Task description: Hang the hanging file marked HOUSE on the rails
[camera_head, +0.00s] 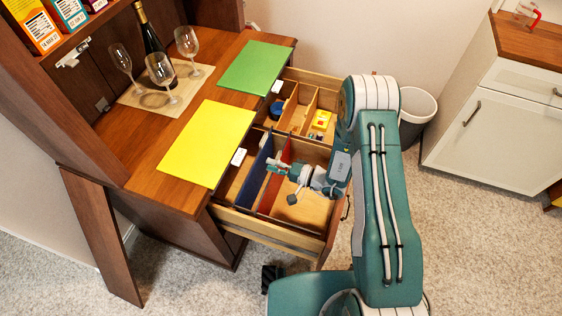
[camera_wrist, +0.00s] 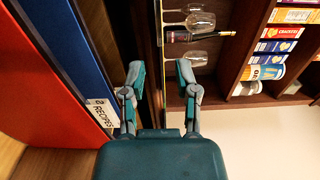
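A yellow hanging file (camera_head: 207,143) and a green hanging file (camera_head: 256,66) lie flat on the wooden counter, each with a white tab at the drawer side. Their tab words are too small to read, so I cannot tell which is marked HOUSE. Below, in the open drawer, hang a blue file (camera_head: 253,177) and a red file (camera_head: 273,187). The blue file (camera_wrist: 75,50) shows a RECIPES tab in the wrist view. My gripper (camera_head: 272,163) is open and empty, over the drawer, facing the counter edge. Its fingers (camera_wrist: 160,74) straddle the counter level, apart from the yellow file.
The drawer's back section holds small items, including a yellow box (camera_head: 321,119). Wine glasses (camera_head: 161,72) and a dark bottle (camera_head: 152,42) stand on a mat behind the files. Cereal boxes (camera_head: 30,27) fill the shelf above. A waste bin (camera_head: 417,107) stands beyond my arm.

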